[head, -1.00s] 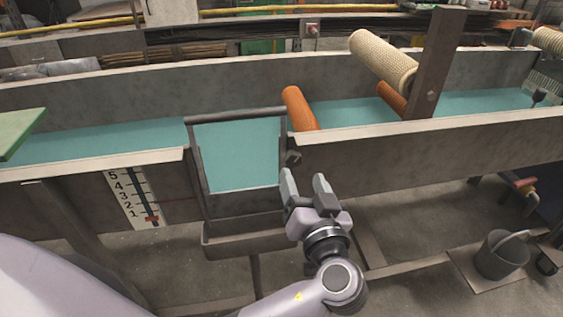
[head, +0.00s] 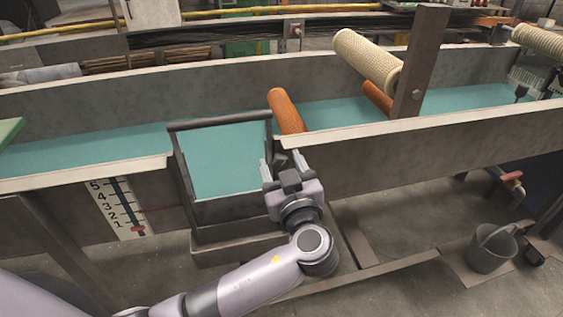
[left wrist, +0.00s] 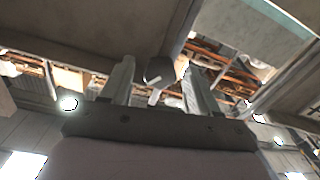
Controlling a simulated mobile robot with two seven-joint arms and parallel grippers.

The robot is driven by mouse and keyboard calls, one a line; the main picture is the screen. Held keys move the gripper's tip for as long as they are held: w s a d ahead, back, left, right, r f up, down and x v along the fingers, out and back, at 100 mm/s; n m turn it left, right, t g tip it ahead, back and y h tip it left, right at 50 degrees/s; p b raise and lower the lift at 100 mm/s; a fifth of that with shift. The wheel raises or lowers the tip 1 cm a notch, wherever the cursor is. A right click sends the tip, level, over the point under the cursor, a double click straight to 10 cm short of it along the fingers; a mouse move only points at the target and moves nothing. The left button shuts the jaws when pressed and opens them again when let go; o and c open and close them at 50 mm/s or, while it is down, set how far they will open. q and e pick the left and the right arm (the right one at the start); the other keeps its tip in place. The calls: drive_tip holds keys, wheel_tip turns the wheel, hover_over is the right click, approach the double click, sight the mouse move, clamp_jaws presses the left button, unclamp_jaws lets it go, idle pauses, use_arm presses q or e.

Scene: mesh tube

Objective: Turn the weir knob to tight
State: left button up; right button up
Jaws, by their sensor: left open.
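The weir knob (left wrist: 159,71) is a small dark faceted knob with a pale line on its face. In the left wrist view it lies between and just beyond my fingertips, with no contact seen. My left gripper (head: 282,163) is open and empty, its fingers pointing up at the weir's right side; it also shows in the left wrist view (left wrist: 160,78). In the head view the gripper largely hides the knob. The weir frame (head: 219,121) stands in the trough's front wall with teal water behind it. My right gripper is not in view.
The trough's front wall (head: 400,161) runs right of my gripper. A trough-like ledge (head: 235,250) sits below the weir. A numbered gauge (head: 118,208) with a red marker is at left. An orange roll (head: 286,110) lies behind the weir; a bucket (head: 491,249) stands on the floor.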

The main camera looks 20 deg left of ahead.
use_arm(q)
drive_tip(key=shift+w+a, duration=0.1)
drive_tip(key=c, duration=1)
drive_tip(key=shift+c, duration=0.2)
drive_tip(key=shift+m, duration=3.5)
drive_tip(key=shift+w, duration=0.1)
